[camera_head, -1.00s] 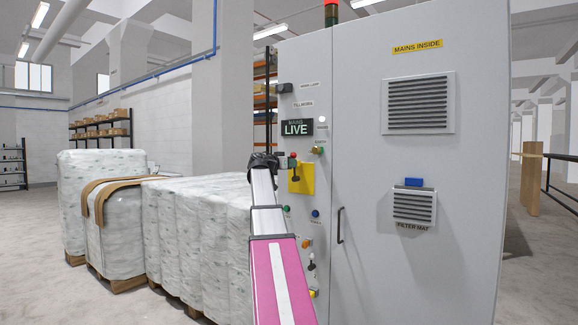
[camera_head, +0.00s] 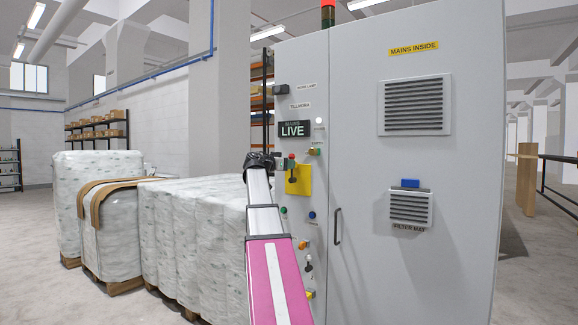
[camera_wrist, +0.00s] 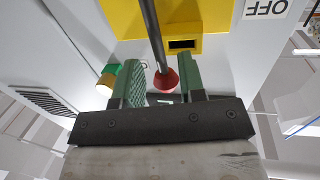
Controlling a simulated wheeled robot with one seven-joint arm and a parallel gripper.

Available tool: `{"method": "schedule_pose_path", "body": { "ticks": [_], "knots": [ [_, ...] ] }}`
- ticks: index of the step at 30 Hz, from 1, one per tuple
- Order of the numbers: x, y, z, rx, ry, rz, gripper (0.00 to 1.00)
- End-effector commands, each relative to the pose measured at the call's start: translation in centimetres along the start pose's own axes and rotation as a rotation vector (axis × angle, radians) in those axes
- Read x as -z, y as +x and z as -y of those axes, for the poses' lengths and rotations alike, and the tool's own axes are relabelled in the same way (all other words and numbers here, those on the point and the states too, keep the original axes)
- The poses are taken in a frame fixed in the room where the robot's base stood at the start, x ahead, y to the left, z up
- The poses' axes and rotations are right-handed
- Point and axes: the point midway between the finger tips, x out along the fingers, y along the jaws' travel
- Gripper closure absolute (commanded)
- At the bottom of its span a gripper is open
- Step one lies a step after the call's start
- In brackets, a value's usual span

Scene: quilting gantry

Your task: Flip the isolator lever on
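The isolator lever is a dark rod with a red ball knob (camera_wrist: 166,80), set on a yellow plate (camera_head: 299,180) on the narrow left panel of the grey cabinet. In the head view the red knob (camera_head: 291,157) shows at the plate's upper left. An OFF label (camera_wrist: 266,9) shows beside the plate in the wrist view. My gripper (camera_wrist: 162,82) has its green fingers apart, one on each side of the knob, with gaps visible; I cannot tell whether the knob is fully between them. In the head view my gripper (camera_head: 264,161) is just left of the knob.
A green and orange fitting (camera_wrist: 107,78) sits close to one finger. Wrapped pallets (camera_head: 180,230) stand to the left of my arm.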

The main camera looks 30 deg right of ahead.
Motion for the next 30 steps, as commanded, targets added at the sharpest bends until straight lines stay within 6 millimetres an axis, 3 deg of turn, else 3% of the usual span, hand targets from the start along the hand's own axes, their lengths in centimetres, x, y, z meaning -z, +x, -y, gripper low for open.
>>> {"method": "schedule_pose_path", "body": {
  "ticks": [9,15,30],
  "knots": [
    [-0.1,-6.0,-0.1,0.003,0.001,-0.001,0.63],
    [0.1,-8.7,0.0,0.002,0.001,-0.003,0.63],
    [0.1,-9.7,0.0,0.001,0.001,-0.003,0.63]
  ]
}}
